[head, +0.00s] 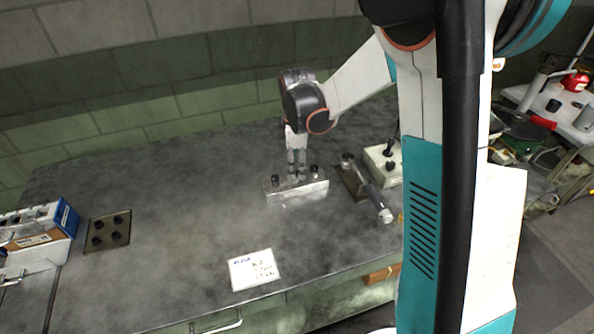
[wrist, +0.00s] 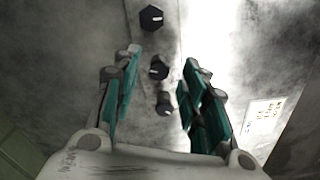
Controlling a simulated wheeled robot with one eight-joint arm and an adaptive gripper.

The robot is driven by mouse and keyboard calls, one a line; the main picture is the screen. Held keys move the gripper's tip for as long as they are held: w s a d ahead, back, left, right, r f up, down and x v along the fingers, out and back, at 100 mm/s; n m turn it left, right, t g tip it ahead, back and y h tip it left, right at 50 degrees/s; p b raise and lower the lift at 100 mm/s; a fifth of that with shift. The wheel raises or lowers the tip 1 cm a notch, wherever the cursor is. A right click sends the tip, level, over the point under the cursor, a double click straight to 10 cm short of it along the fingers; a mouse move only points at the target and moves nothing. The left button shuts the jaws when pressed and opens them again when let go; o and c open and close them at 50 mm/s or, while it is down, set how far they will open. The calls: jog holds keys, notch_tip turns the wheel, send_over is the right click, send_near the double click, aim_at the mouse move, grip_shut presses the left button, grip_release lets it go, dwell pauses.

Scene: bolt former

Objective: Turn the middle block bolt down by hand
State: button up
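The block (head: 303,194) is a pale metal bar standing on the grey bench. Black bolt heads rise from its left end (head: 275,181) and right end (head: 314,170); its middle is hidden behind my gripper in the head view. The wrist view shows three dark hex bolts in a row: the far bolt (wrist: 151,18), the middle bolt (wrist: 158,71) and the near bolt (wrist: 165,103). My gripper (head: 297,172) points down over the block's middle. In the wrist view its fingers (wrist: 159,66) are apart, either side of the middle bolt, with visible gaps. Contact is not visible.
Right of the block lie a grey-handled tool (head: 376,200) and a pale box with black knobs (head: 383,160). A written card (head: 253,269) lies in front. A dark plate (head: 108,231) and blue box (head: 66,218) stand left. The bench between them is clear.

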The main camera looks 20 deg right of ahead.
jog(key=shift+f, duration=0.8)
jog(key=shift+c, duration=0.6)
grip_shut()
